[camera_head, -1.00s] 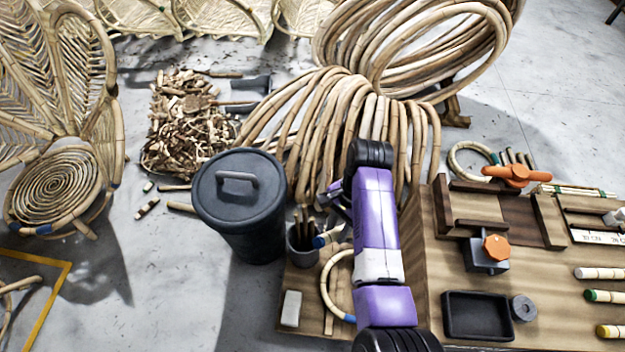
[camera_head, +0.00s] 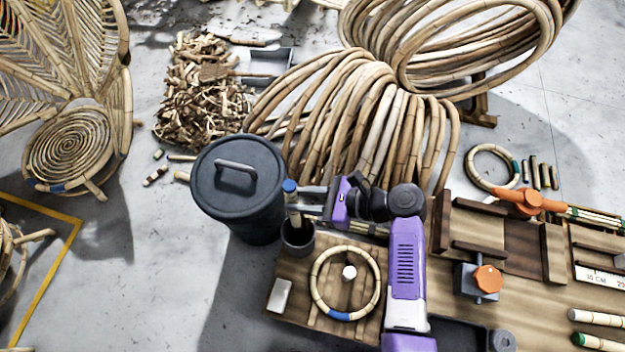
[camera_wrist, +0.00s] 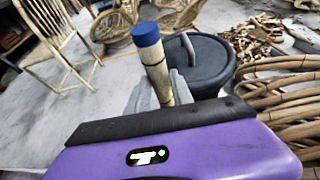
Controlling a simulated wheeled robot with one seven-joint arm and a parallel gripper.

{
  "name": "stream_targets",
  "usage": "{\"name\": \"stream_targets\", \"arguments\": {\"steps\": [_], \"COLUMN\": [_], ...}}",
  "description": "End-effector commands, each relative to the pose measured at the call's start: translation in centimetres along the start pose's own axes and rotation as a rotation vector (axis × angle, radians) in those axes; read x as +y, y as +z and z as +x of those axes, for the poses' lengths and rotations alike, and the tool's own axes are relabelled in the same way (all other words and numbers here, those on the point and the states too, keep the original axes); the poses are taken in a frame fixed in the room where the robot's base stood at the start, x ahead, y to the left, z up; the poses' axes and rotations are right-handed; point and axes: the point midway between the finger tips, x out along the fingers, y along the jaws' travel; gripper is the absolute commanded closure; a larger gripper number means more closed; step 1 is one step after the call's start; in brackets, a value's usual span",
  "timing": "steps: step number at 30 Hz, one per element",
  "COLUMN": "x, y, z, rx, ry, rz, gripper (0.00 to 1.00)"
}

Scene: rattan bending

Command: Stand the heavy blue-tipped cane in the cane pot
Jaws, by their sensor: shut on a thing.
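The blue-tipped cane (camera_head: 294,209) is held nearly upright at the mouth of the dark grey cane pot (camera_head: 298,241). Its blue tip points up and its lower end meets the pot's opening in the head view; I cannot tell how deep it reaches. My gripper (camera_head: 296,210) is shut on the cane below the blue tip, coming in from the right. In the wrist view the cane (camera_wrist: 153,64) stands between the grey fingers (camera_wrist: 158,92), tilted slightly. Its lower part and the pot are hidden there by my gripper.
A lidded dark bin (camera_head: 238,185) stands just left of the pot. A cane ring (camera_head: 318,289) and a white block (camera_head: 279,296) lie on the wooden bench (camera_head: 440,292). Bent cane coils (camera_head: 365,120) rise behind. A clamp with an orange knob (camera_head: 487,279) is at right.

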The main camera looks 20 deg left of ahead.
Motion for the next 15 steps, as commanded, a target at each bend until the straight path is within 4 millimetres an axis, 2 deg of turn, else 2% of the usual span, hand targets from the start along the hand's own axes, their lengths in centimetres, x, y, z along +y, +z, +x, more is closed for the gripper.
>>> {"name": "stream_targets", "arguments": {"steps": [5, 15], "x": [0.1, 0.0], "y": [-0.2, -2.0], "z": [0.3, 1.0], "rx": [-0.014, -0.012], "ry": [-0.01, -0.01], "rz": [0.004, 0.003], "gripper": [1.0, 1.0]}}
